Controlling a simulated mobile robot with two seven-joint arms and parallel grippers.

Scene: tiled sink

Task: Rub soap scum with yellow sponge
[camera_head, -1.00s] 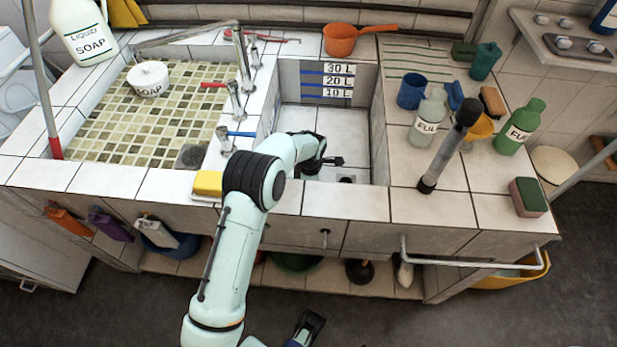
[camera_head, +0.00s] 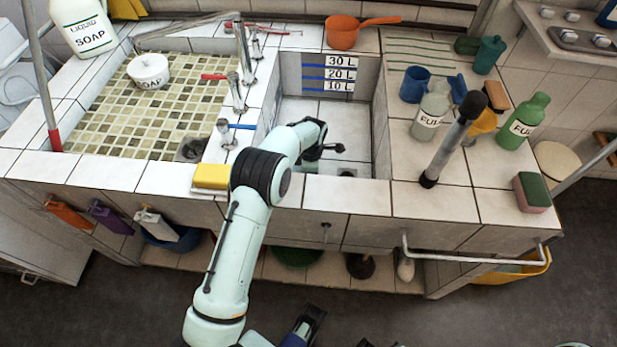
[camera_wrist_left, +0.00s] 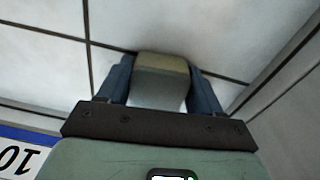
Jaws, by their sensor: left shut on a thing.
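My left arm reaches over the front ledge into the deep right basin, where my left gripper (camera_head: 326,149) sits above the basin floor. The left wrist view shows its blue fingers shut on a sponge-like block (camera_wrist_left: 160,75), dull yellow on top and pale grey below, against or just above white tiles. A bright yellow sponge (camera_head: 211,176) with a white underside lies on the front ledge, left of my arm. I cannot make out the soap scum. A dark part of my right gripper (camera_head: 304,324) appears low in the head view; its opening is unclear.
Basin walls stand close around the left gripper, with a litre scale (camera_head: 328,74) at the back. Taps (camera_head: 234,90) stand left of it. Bottles, including a green one (camera_head: 522,122), a dark-headed plunger-like tool (camera_head: 453,140) and a green-pink sponge (camera_head: 531,193) crowd the right counter.

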